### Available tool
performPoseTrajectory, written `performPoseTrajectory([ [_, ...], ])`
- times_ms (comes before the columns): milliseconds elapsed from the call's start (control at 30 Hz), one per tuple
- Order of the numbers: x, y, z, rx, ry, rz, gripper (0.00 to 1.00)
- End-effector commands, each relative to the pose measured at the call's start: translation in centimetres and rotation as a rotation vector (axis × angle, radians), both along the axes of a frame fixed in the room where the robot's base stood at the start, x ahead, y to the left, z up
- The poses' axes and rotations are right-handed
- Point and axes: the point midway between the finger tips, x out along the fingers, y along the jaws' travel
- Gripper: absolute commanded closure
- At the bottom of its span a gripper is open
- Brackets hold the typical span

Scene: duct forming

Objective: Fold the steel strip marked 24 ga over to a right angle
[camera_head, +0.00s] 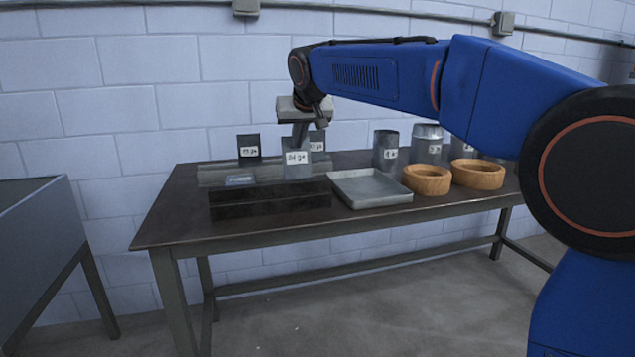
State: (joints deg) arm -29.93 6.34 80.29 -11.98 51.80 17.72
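A grey steel strip (297,171) stands upright at the dark bending block (270,202) on the table. Its white label is small and appears to read 24 ga. My gripper (299,144) points down at the top edge of this strip, touching or just in front of it. The fingers overlap in this view, so their gap is hidden. Another upright strip (248,141) with a label stands to the left, and a third (318,135) is partly hidden behind the marked strip. Their labels are too small to read surely.
A shallow grey tray (371,202) lies right of the block. A grey rail (212,175) lies behind the block. The table's (175,222) front left corner is bare.

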Motion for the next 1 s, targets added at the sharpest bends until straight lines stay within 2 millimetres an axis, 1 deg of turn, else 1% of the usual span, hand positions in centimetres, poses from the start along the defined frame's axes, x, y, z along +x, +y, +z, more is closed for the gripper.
performPoseTrajectory([
  [267,0.3,0.0,-0.1,0.000,-0.002,-0.001,1.00],
  [633,1.4,0.3,-0.4,0.000,-0.001,-0.001,1.00],
  [1000,1.5,0.3,-0.5,0.000,-0.001,-0.001,1.00],
])
